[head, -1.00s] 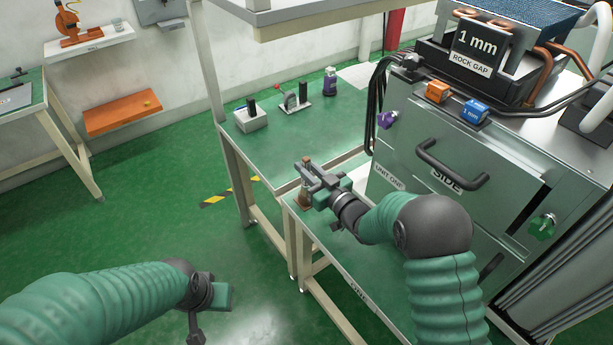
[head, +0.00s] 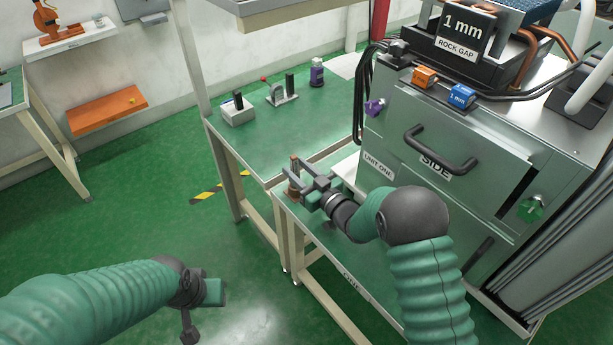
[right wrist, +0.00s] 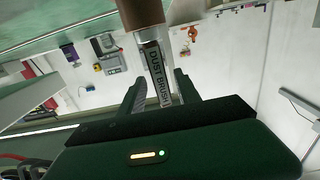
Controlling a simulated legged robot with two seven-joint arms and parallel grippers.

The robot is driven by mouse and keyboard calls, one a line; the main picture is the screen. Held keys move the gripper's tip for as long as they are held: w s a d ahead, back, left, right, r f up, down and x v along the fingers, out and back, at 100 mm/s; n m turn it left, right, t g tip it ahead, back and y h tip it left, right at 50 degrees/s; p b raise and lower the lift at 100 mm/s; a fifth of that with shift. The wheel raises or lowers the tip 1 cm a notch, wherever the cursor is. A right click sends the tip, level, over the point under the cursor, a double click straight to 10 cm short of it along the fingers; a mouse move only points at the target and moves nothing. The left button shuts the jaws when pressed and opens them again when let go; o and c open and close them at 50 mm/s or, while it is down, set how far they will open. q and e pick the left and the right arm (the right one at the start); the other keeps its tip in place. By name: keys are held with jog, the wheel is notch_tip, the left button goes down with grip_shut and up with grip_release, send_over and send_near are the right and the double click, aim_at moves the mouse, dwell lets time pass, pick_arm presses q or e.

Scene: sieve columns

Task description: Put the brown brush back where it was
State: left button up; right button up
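The brown brush (head: 294,162) stands roughly upright at the near left corner of the lower green table (head: 325,255). My right gripper (head: 291,183) reaches it from the right, with its fingers around the brush. In the right wrist view the brush's handle, labelled DUST BRUSH (right wrist: 159,75), lies close between the two fingers (right wrist: 160,92), with a brown part at the top of the picture. I cannot tell whether the brush's lower end touches the table. My left gripper (head: 205,295) hangs over the floor at the lower left, away from the brush; its fingers do not show clearly.
The higher green table (head: 260,150) behind bears a white block (head: 237,115), a grey stand (head: 282,97) and a purple-banded bottle (head: 317,74). Open floor lies left.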

jog(key=v, duration=1.1)
jog(key=shift+r, duration=0.1)
